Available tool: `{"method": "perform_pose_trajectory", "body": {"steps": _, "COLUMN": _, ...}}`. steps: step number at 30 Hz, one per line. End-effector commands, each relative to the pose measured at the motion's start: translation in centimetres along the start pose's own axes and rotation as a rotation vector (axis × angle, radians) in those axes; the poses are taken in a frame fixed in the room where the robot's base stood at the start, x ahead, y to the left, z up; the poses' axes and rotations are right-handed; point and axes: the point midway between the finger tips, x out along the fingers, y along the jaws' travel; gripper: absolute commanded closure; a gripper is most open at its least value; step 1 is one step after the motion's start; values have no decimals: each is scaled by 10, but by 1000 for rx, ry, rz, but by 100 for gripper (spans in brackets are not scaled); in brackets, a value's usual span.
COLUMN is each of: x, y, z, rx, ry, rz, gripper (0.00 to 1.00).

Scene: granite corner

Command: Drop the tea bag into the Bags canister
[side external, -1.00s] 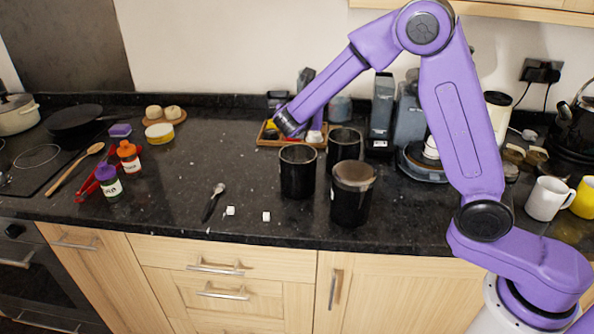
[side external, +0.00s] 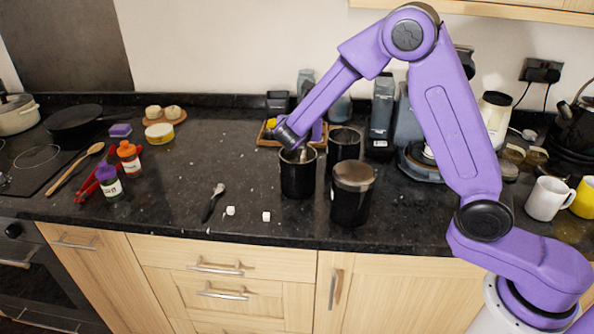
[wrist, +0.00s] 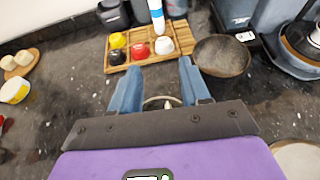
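My gripper (side external: 300,154) points down at the mouth of the front-left dark canister (side external: 298,178). In the wrist view its two blue fingers (wrist: 158,90) are spread apart, with part of a round rim (wrist: 160,101) showing between them. A small pale spot shows inside that rim; I cannot tell whether it is the tea bag. No tea bag is clearly visible elsewhere. A second dark canister (side external: 352,200) stands to the right, and a third (side external: 344,146) behind. No Bags label is readable, so I cannot tell which canister it names.
A wooden tray (wrist: 131,63) with small coloured cups lies behind the canisters. Grey appliances (side external: 382,115) stand behind right. Two white cubes (side external: 266,216) and a spoon (side external: 214,202) lie in front left. Mugs (side external: 548,198) stand far right.

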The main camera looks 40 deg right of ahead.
Motion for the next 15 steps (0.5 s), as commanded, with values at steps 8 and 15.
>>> {"method": "perform_pose_trajectory", "body": {"steps": 8, "x": -23, "y": 1, "z": 0, "rx": 2, "ry": -1, "rz": 4, "gripper": 54}}
{"method": "perform_pose_trajectory", "body": {"steps": 15, "x": -72, "y": 1, "z": 0, "rx": 2, "ry": -1, "rz": 6, "gripper": 54}}
